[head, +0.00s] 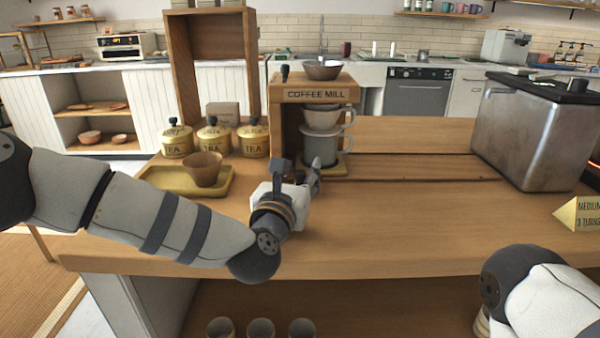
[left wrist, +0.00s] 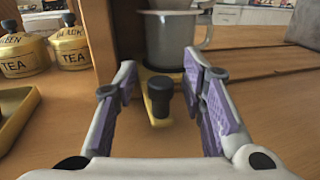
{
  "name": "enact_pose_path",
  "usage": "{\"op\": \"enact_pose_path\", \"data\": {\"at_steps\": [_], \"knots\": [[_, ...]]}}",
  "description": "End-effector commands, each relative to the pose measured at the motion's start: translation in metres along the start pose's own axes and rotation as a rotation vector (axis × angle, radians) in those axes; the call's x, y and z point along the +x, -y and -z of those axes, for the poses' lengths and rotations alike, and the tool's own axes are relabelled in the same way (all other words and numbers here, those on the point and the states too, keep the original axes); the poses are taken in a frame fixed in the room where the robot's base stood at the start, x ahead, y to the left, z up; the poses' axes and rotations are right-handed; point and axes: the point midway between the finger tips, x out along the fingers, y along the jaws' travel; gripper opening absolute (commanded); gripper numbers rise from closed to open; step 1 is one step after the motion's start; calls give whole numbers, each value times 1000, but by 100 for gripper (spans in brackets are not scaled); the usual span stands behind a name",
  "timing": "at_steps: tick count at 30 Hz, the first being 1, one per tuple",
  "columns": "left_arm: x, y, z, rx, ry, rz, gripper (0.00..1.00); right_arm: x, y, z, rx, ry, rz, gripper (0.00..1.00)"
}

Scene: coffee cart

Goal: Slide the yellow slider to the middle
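The yellow slider (head: 355,162) is a flat yellow plate at the foot of the coffee mill (head: 319,95), at the left end of long grooves in the counter. In the left wrist view the slider's yellow front tongue (left wrist: 156,123) carries a black knob (left wrist: 160,92). My left gripper (left wrist: 165,88) is open, with purple-padded fingers on either side of the knob and gaps showing. In the head view my left gripper (head: 314,170) partly hides the slider. My right gripper is out of view.
The grooves (head: 420,180) run right across clear counter. A steel box (head: 530,130) stands far right, near a yellow sign (head: 578,213). Left are tea tins (head: 214,138) and a yellow tray (head: 158,180) with a brown cup (head: 204,168).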

Motion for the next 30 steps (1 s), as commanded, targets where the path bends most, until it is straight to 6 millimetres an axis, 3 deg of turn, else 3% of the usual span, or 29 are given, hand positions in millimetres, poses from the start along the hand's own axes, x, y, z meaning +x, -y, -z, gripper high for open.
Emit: {"op": "enact_pose_path", "data": {"at_steps": [7,12,22,26,30], "knots": [[1,0,0,0,0,1,38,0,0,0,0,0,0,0],[1,0,0,1,0,1,0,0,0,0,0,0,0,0],[2,5,1,1,-1,1,0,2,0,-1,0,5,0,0],[6,20,3,-1,-2,2,0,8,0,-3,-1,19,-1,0],[13,47,6,-2,-5,3,0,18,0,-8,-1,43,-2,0]]}}
